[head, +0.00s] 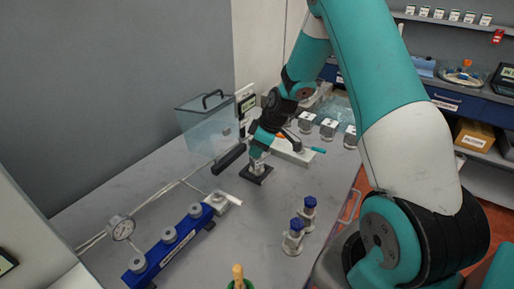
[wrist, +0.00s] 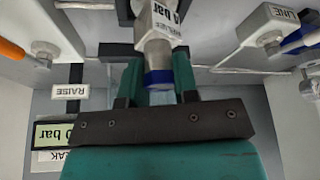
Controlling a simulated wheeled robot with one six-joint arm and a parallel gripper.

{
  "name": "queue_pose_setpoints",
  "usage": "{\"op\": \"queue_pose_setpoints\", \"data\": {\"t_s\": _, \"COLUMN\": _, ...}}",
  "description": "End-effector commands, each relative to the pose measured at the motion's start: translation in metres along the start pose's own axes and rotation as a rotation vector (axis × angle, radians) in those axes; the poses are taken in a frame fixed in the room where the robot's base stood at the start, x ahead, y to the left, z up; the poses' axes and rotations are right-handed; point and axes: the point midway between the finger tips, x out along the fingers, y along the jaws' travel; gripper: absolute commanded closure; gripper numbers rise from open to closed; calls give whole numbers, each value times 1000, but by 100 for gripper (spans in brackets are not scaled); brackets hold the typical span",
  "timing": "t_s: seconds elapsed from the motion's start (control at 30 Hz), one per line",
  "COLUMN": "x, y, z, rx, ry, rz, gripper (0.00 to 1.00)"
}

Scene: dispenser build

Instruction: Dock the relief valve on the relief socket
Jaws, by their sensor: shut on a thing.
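My gripper (wrist: 158,80) is shut on the relief valve (wrist: 157,42), a grey body with a white label ending in "bar" and a blue band. In the head view my gripper (head: 259,154) points down over a small black square base (head: 257,175). The valve stands about upright at that base; I cannot tell whether they touch. A blue rail (head: 168,243) with several grey round sockets lies at the lower left; I cannot read which one is the relief socket.
Two blue-topped grey fittings (head: 293,237) stand front right. A white "LINE" block (wrist: 268,25) sits beside the rail, and a pressure gauge (head: 121,228) is at left. A clear box with a handle (head: 207,123) stands behind. The tabletop between the base and the fittings is clear.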

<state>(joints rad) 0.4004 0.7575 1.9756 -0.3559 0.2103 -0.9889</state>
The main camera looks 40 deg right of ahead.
Motion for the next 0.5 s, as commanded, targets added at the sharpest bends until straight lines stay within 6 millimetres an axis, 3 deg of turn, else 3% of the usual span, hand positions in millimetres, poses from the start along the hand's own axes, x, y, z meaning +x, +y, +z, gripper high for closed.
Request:
{"op": "queue_pose_setpoints", "data": {"t_s": 0.13, "x": 3, "y": 0, "z": 1, "rx": -1, "ry": 1, "rz": 1, "gripper": 100}}
{"op": "queue_pose_setpoints", "data": {"t_s": 0.17, "x": 2, "y": 0, "z": 1, "rx": -1, "ry": 1, "rz": 1, "gripper": 65}}
{"op": "queue_pose_setpoints", "data": {"t_s": 0.2, "x": 2, "y": 0, "z": 1, "rx": -1, "ry": 1, "rz": 1, "gripper": 61}}
{"op": "queue_pose_setpoints", "data": {"t_s": 0.5, "x": 0, "y": 0, "z": 1, "rx": 0, "ry": 0, "rz": 0, "gripper": 61}}
